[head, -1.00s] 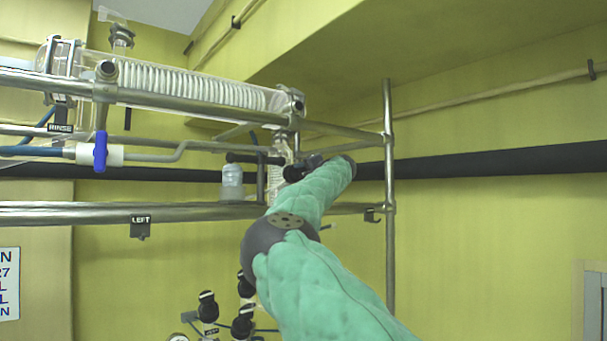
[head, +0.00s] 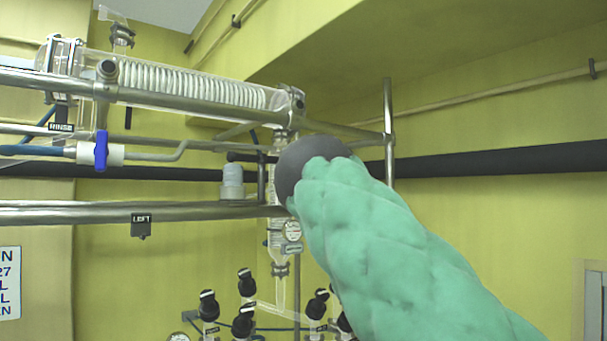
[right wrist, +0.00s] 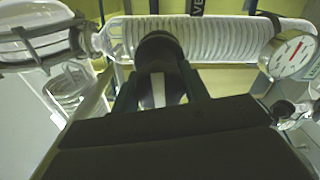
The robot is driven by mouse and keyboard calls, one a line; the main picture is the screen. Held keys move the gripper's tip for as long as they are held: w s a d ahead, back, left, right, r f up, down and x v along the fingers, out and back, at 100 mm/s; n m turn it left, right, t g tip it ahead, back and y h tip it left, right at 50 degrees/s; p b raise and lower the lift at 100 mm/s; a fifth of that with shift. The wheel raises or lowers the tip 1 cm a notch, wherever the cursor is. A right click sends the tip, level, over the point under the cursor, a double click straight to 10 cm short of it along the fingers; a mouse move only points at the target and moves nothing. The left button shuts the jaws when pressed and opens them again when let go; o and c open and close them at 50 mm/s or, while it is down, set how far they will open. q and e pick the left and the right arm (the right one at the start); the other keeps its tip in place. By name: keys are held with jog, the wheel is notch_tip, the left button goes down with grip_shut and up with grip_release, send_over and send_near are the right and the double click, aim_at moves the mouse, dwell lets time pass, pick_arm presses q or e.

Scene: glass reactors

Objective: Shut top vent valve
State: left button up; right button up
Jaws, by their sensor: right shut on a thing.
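In the right wrist view, my right gripper (right wrist: 160,92) is shut on a black valve knob (right wrist: 158,50) with a pale stripe. The fingers sit on either side of the knob, in front of a coiled glass condenser (right wrist: 225,38). A dark tag (right wrist: 197,7) starting with "VE" is partly visible above. In the head view my green-sleeved right arm hides the gripper and the knob. My left gripper is in neither view.
In the head view, a steel rail frame (head: 389,120) surrounds the glassware, with a coiled condenser (head: 190,85) and a blue-handled rinse valve (head: 101,151). Several black knobs (head: 245,282) stand below. A round gauge (right wrist: 292,54) is close to the right in the wrist view.

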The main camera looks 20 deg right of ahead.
jog(key=shift+r, duration=0.1)
dwell(0.3)
jog(key=o, duration=1)
jog(key=shift+d, duration=0.1)
